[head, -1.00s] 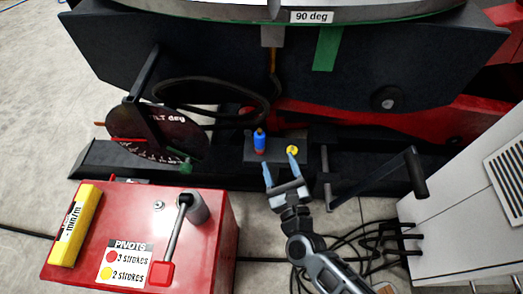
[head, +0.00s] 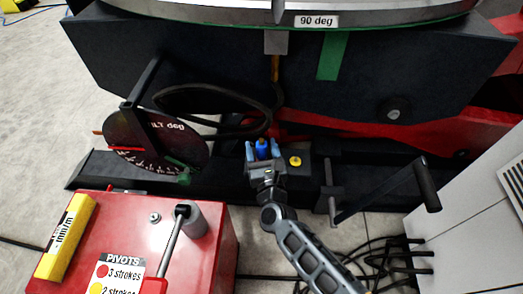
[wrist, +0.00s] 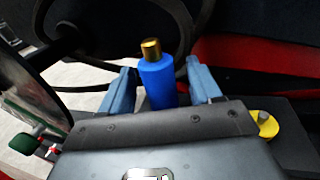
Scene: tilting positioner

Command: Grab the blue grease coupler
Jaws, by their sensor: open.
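The blue grease coupler (head: 262,148) is a blue cylinder with a brass tip, standing upright on a dark block of the positioner. It also shows in the wrist view (wrist: 158,82), between the two blue fingers. My gripper (head: 263,150) is open, with one finger on each side of the coupler. In the wrist view my gripper (wrist: 160,88) shows a gap beside the coupler on the right, and a smaller one on the left. The lower part of the coupler is hidden behind the gripper body.
A yellow round fitting (head: 295,161) sits on the block just right of the coupler. A tilt dial (head: 155,140) stands to the left and a crank handle (head: 426,185) to the right. A red box (head: 130,235) with a lever is at front left. A black hose (head: 215,95) loops behind.

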